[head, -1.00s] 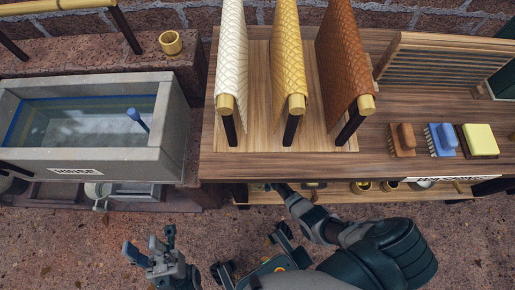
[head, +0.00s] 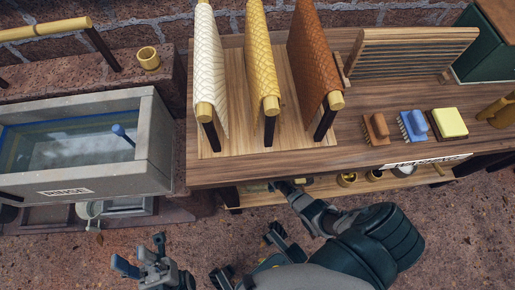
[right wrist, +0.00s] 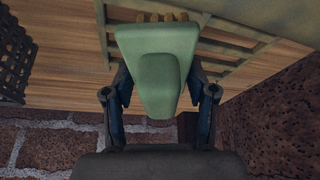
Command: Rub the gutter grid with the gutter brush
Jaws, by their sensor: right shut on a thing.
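The gutter brush (right wrist: 157,70) is a green block with a tapered handle in the right wrist view, with tan bristle tufts at its far edge. My right gripper (right wrist: 160,92) is shut on it, one finger on each side. In the right wrist view a pale green slatted frame (right wrist: 228,45) lies beyond the brush against wood; it looks like the gutter grid. I cannot tell whether the bristles touch it. In the head view my right forearm reaches under the table's front edge, hiding that gripper. My left gripper (head: 140,254) is open and empty at the bottom left.
The wooden table (head: 350,150) holds upright latex sheets (head: 265,60), a slatted board (head: 415,55) and several small brushes (head: 412,126). A lower shelf (head: 325,190) runs below. A rinse basin (head: 120,160) stands left. A black lattice (right wrist: 14,60) shows in the right wrist view.

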